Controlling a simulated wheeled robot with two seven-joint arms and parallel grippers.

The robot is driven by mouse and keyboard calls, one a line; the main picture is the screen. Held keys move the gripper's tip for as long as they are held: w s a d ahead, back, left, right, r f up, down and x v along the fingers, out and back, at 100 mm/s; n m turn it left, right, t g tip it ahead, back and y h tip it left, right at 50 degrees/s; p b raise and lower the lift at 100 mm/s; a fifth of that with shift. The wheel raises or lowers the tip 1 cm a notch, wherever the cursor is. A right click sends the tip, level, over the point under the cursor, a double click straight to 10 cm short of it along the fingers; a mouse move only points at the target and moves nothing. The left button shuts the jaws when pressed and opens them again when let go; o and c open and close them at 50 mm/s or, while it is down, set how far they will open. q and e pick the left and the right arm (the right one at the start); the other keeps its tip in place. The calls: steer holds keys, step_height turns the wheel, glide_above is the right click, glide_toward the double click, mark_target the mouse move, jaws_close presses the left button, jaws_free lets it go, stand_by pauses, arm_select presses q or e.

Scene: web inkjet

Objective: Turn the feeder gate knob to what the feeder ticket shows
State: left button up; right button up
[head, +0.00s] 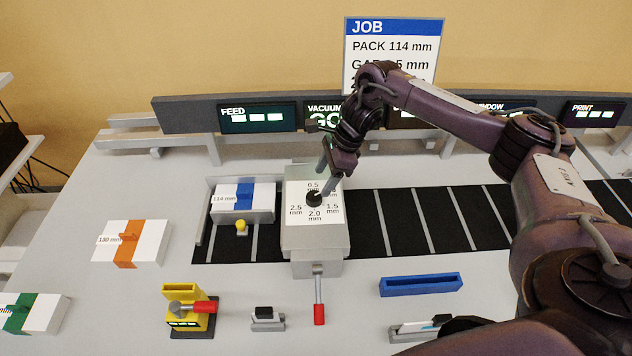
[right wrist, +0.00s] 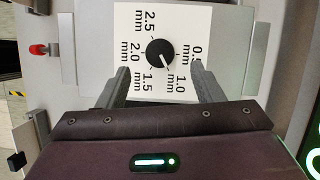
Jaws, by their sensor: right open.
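The feeder gate knob (head: 314,199) is round and black, on a white dial plate (head: 298,233) above the belt. In the right wrist view the knob (right wrist: 160,52) has a white mark pointing toward 1.0 mm; the dial carries marks from 0.5 to 2.5 mm. My right gripper (head: 326,178) is open and empty over the dial. In its wrist view the fingers (right wrist: 162,80) stand apart, just short of the knob on either side. The JOB ticket (head: 392,28) reads PACK 114 mm; my arm hides part of its gap line, which ends in "5 mm", and anything lower.
A 114 mm pack (head: 232,196) with a blue band sits left of the dial. A red-handled lever (head: 319,313) stands in front. An orange-banded 130 mm pack (head: 131,242), a yellow device (head: 184,304) and a blue tray (head: 420,284) lie around. Display panels (head: 257,117) line the back.

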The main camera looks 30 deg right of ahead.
mark_target(314, 195)
steer(key=p+x, duration=0.1)
steer(key=x, duration=0.3)
steer(key=shift+s+p, duration=0.15)
steer(key=shift+p, duration=0.2)
steer(key=shift+x, duration=1.15)
steer(key=shift+d, duration=0.15)
steer(key=shift+c, duration=1.4)
steer(key=c, duration=0.7)
arm_select(q)
steer(key=r, duration=0.2)
steer(key=shift+w+d+r, duration=0.2)
steer(key=shift+d+r, duration=0.05)
steer(key=shift+r, duration=0.05)
